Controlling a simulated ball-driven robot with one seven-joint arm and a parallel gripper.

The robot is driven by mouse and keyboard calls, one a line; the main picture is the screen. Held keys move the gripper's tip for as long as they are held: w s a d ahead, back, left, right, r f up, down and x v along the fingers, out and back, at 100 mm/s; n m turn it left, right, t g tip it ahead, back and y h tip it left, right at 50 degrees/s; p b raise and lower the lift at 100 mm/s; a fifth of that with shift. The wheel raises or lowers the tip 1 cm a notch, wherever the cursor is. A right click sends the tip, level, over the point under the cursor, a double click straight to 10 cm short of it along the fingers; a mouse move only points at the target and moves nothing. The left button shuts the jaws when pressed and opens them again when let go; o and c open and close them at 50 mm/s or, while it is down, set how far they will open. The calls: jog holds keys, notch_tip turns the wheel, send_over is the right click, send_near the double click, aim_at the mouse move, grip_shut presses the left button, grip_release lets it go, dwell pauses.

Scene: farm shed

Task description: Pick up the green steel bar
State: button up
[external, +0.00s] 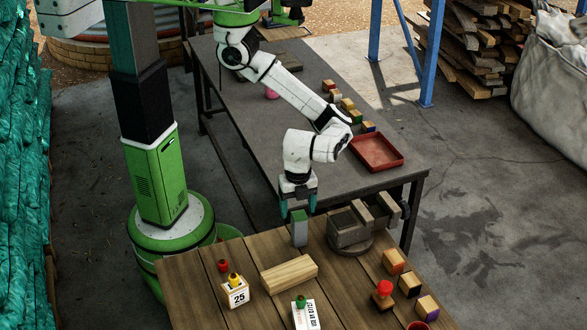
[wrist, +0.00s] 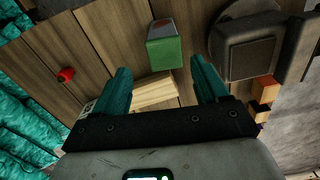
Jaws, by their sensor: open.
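The green steel bar (external: 299,229) stands upright near the far edge of the wooden table in the external view. Its upper end is green and the side below looks greyish. In the wrist view a green-sided block, which appears to be the bar (wrist: 166,53), sits above the gap between the fingers. My gripper (external: 298,206) points down with its teal fingers apart, just above the bar's top in the external view. In the wrist view my gripper (wrist: 161,80) is open, with nothing held between its fingers. Whether a finger touches the bar cannot be told.
A grey vise-like block (external: 347,228) stands close to the bar's right. A wooden block (external: 289,274) lies in front of it. A red-knobbed piece (external: 222,266) and a "25" block (external: 236,293) are at left. Several coloured blocks line the right. A red tray (external: 377,152) sits on the grey table behind.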

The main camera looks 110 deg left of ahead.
aim_at(299, 215)
jog(key=f, duration=0.2)
jog(key=a+f, duration=0.1)
jog(key=f, duration=0.2)
jog(key=shift+a+f+p, duration=0.1)
jog(key=shift+p, duration=0.2)
jog(key=shift+f, duration=0.6)
jog(key=shift+c, duration=0.3)
jog(key=c, duration=1.1)
jog(key=shift+c, duration=0.4)
jog(key=shift+r, duration=0.2)
